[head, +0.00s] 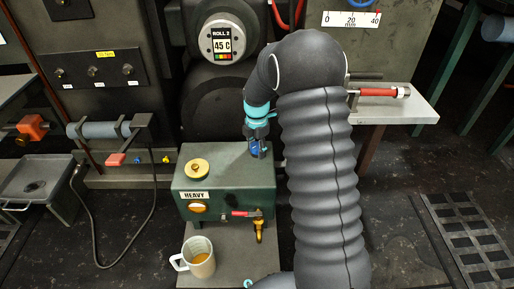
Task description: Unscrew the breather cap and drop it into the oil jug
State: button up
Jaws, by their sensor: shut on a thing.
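My gripper (257,147) points down over the right part of the green gearbox tank (180,190) labelled HEAVY. It is shut on a small blue part, which appears to be the breather cap (256,152). The fingers partly hide it, and I cannot tell whether it still sits on the tank top or is raised just above it. The oil jug (198,266), pale with a handle on its left and amber oil inside, stands upright in front of the tank, below and left of my gripper.
A brass-coloured cap (197,168) sits on the tank top at left. A red-handled valve (240,213) and a brass spout (259,230) project from the tank front. A shelf with a red-handled tool (378,92) is at right. A grey tray (35,183) is at left.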

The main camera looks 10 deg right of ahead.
jog(key=shift+s+f, duration=0.1)
jog(key=shift+f, duration=0.05)
jog(key=o, duration=1.2)
jog(key=shift+c, duration=0.2)
